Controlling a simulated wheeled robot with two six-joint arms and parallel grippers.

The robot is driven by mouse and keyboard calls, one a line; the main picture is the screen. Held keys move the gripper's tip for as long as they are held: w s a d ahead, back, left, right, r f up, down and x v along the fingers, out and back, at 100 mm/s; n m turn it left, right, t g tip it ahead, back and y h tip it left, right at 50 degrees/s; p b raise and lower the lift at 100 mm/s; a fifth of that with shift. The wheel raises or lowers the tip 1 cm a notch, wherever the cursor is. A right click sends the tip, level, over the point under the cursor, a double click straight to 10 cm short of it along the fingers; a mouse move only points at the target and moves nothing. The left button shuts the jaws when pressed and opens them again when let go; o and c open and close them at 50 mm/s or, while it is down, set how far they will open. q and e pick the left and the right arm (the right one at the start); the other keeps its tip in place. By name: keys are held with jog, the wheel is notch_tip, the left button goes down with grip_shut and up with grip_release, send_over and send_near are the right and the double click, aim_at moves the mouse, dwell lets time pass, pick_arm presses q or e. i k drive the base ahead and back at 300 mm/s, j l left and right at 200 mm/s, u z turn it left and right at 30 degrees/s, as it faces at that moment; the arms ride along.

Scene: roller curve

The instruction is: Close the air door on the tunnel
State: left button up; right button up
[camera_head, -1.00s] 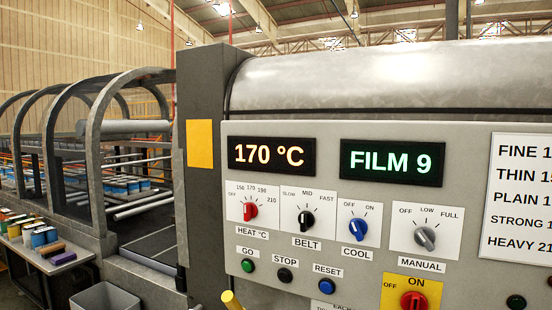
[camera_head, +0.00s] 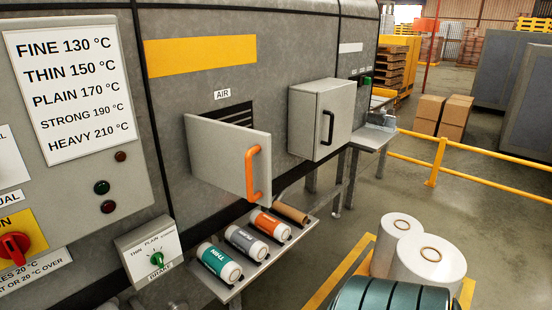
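The air door (camera_head: 222,158) is a grey panel with an orange handle (camera_head: 254,174). It stands open, swung out from the tunnel wall (camera_head: 200,90) below the "AIR" label (camera_head: 222,94). Dark louvre slots (camera_head: 238,114) show behind its top edge. Its hinge side appears to be at the left, with the handle at the right, free end. Neither of my grippers shows in the view.
A grey box with a black handle (camera_head: 321,114) sits right of the air door. Below the door, a shelf (camera_head: 262,262) holds several film rolls. White rolls (camera_head: 428,262) stand at the lower right. A yellow rail (camera_head: 470,170) crosses the floor behind.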

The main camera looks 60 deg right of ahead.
aim_at(236, 160)
jog(key=z, duration=1.55)
